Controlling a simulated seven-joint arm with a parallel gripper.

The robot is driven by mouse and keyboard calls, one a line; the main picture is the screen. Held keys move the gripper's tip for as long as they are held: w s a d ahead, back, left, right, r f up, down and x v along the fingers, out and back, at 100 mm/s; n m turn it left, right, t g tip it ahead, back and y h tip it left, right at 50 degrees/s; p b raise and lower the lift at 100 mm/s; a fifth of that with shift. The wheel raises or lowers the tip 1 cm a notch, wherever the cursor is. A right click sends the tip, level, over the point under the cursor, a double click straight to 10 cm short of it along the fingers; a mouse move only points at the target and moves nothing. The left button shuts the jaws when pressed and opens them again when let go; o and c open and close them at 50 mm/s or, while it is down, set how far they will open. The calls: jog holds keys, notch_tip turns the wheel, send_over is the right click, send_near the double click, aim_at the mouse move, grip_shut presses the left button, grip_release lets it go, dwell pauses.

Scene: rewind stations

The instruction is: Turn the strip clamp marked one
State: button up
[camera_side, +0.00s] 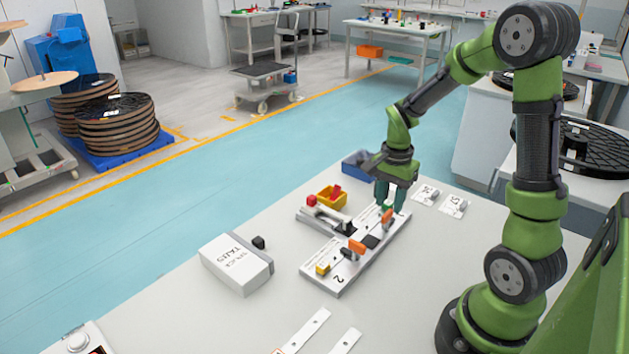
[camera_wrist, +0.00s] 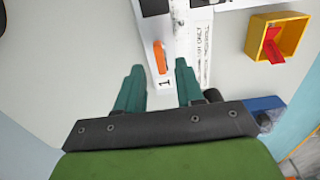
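The strip clamp marked one shows an orange lever (camera_wrist: 160,57) in the wrist view, beside a label with a 1 (camera_wrist: 164,84). In the side view its orange lever (camera_side: 387,216) is at the far end of the white splice board (camera_side: 342,288). A second orange clamp lever (camera_side: 357,247) sits nearer, towards the 2 marking. My gripper (camera_side: 390,207) points down over the far end of the board. Its two teal fingers (camera_wrist: 158,66) are apart, with the label and lever between them in the wrist view. I see nothing held; finger height above the board is unclear.
A yellow bin (camera_side: 331,199) with a red piece stands left of the board, and a blue bin (camera_side: 358,165) lies behind. A white box (camera_side: 237,264) stands to the left. Small white cards (camera_side: 454,206) lie right of my gripper.

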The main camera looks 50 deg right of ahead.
aim_at(388, 213)
jog(key=shift+f, duration=1.6)
grip_shut()
